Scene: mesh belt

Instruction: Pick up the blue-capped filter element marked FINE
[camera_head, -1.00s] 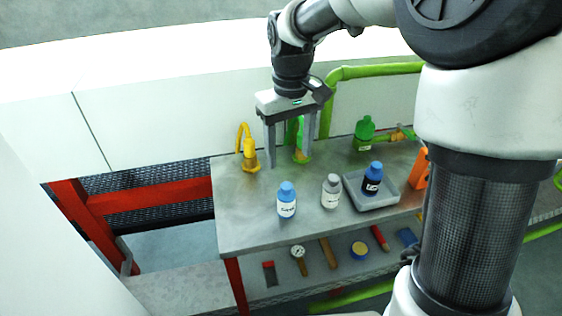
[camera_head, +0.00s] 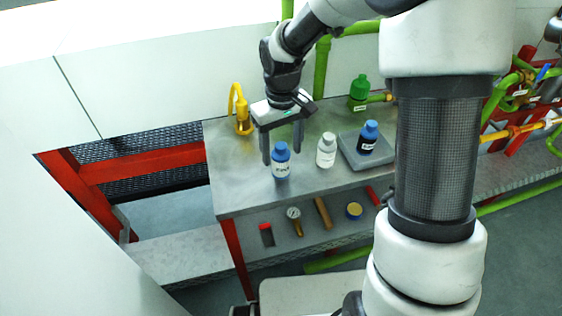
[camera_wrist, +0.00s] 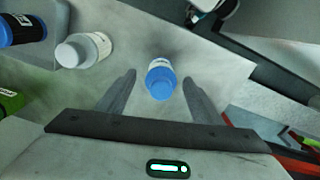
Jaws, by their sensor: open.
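A blue-capped filter element with a white label (camera_head: 281,163) stands upright on the grey table; its lettering is too small to read. In the wrist view this blue-capped element (camera_wrist: 160,83) sits between the two fingers, with a gap on each side. My gripper (camera_head: 282,153) is open and empty, pointing down at the element; its fingers also show in the wrist view (camera_wrist: 159,76). A second blue-capped element, dark-bodied with a white label (camera_head: 368,138), stands in the grey tray to the right.
A white-bodied, grey-capped element (camera_head: 326,152) stands between the two blue-capped ones. The grey tray (camera_head: 352,153) is to its right. Tools lie on the lower shelf (camera_head: 275,257).

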